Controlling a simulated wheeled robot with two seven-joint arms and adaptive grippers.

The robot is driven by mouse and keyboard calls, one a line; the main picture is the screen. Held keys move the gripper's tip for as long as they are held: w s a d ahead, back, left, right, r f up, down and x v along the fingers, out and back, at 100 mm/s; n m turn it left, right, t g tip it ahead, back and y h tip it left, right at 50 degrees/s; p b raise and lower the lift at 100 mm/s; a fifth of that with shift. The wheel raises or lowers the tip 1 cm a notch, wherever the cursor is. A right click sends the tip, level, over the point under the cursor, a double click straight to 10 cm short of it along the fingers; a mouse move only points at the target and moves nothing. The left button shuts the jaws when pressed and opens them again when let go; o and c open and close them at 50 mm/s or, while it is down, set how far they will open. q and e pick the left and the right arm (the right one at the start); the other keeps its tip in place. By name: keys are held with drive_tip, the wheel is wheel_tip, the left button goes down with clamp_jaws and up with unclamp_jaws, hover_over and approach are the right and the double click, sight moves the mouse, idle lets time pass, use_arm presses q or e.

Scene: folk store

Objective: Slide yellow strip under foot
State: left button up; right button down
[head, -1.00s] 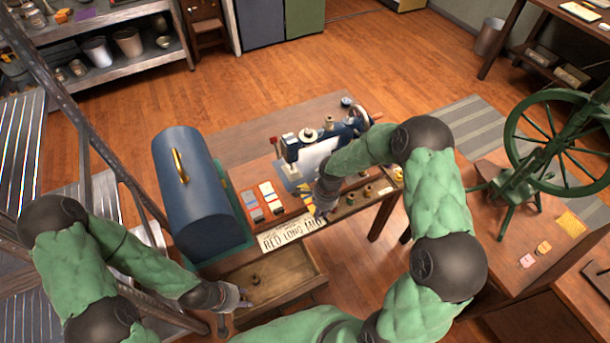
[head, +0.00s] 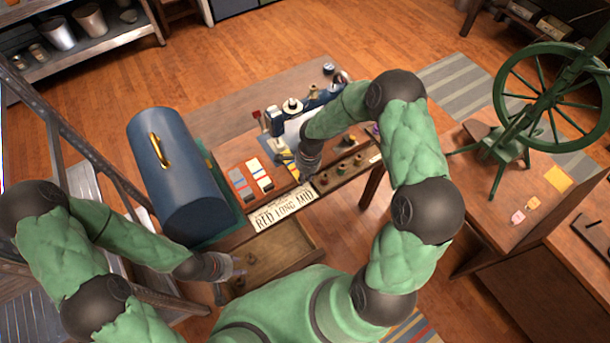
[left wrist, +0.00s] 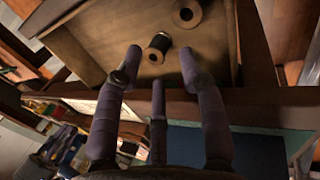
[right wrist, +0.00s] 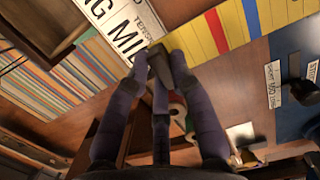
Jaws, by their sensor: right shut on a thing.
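The yellow strip (right wrist: 220,30) with red and blue cross bands lies at the top of the right wrist view; its near end meets my fingertips. My right gripper (right wrist: 162,62) is shut on that end. In the head view the right gripper (head: 304,176) is at the table's front, and a bit of yellow shows just left of it. The sewing machine (head: 275,122) stands behind; its foot is too small and covered to make out. My left gripper (left wrist: 160,58) is open and empty at the drawer's edge; it also shows in the head view (head: 238,268).
An open drawer (left wrist: 90,42) holds spools (left wrist: 187,12). A white card reading RED LONG MID (head: 283,207) lies on the table front. A blue domed case (head: 175,170) stands left, and swatches (head: 242,188) lie beside it. A spinning wheel (head: 553,95) stands on the right table.

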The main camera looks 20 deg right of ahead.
sight(295, 170)
use_arm(q)
drive_tip(key=shift+f, duration=0.3)
drive_tip(key=shift+b, duration=0.35)
use_arm(e)
drive_tip(key=shift+w, duration=0.2)
use_arm(q)
drive_tip(key=shift+f+b, duration=0.4)
drive_tip(key=shift+f, duration=0.05)
use_arm(e)
drive_tip(key=shift+w+a, duration=0.2)
drive_tip(key=shift+w, duration=0.9)
use_arm(q)
drive_tip(key=shift+f, duration=0.1)
use_arm(e)
drive_tip(key=shift+w+f, duration=0.1)
drive_tip(key=shift+w, duration=0.15)
use_arm(q)
drive_tip(key=shift+f+b, duration=0.3)
drive_tip(key=shift+b, duration=0.1)
use_arm(e)
drive_tip(key=shift+w+a, duration=0.15)
drive_tip(key=shift+w, duration=0.65)
use_arm(q)
drive_tip(key=shift+f, duration=0.15)
use_arm(e)
drive_tip(key=shift+w+a, duration=0.1)
drive_tip(key=shift+w, duration=0.35)
